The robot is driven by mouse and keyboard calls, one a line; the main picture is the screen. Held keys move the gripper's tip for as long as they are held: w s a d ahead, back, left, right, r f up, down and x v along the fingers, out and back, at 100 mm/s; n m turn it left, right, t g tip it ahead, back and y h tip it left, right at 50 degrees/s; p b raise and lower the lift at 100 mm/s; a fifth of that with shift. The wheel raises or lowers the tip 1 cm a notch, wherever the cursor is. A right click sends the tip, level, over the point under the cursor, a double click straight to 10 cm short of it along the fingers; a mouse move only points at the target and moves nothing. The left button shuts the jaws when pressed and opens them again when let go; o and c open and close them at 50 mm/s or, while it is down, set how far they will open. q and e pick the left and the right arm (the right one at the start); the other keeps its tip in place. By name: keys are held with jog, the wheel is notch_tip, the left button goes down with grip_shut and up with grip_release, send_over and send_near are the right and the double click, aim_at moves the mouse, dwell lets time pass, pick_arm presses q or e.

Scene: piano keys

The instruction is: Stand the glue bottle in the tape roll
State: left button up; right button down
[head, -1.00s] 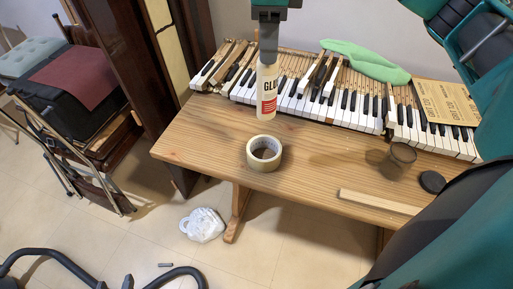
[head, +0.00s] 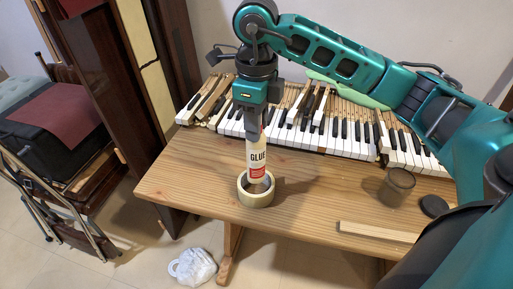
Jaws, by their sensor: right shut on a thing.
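The glue bottle (head: 257,165) is white with a red label and "GLUE" lettering, and it is upright. The tape roll (head: 251,201) is pale and lies flat on the wooden table. The bottle's lower end shows inside the ring of the roll; whether it touches the table there is hidden by the roll's near wall. My right gripper (head: 254,132) points down and is shut on the upper part of the bottle, hiding its top. My left gripper is out of view.
Piano keys (head: 350,135) run along the table's back. On the wooden table (head: 305,205), a brown translucent jar (head: 397,187), a dark disc (head: 434,205) and a wooden strip (head: 377,232) lie at the right. The front left is clear. A white bag (head: 195,267) lies on the floor.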

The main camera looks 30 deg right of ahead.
jog(key=shift+f, duration=3.05)
jog(key=c, duration=0.8)
grip_release()
send_near(257, 145)
jog(key=shift+w+d+r+p, duration=0.3)
jog(key=shift+w+d+p, duration=0.15)
jog(key=shift+w, duration=0.3)
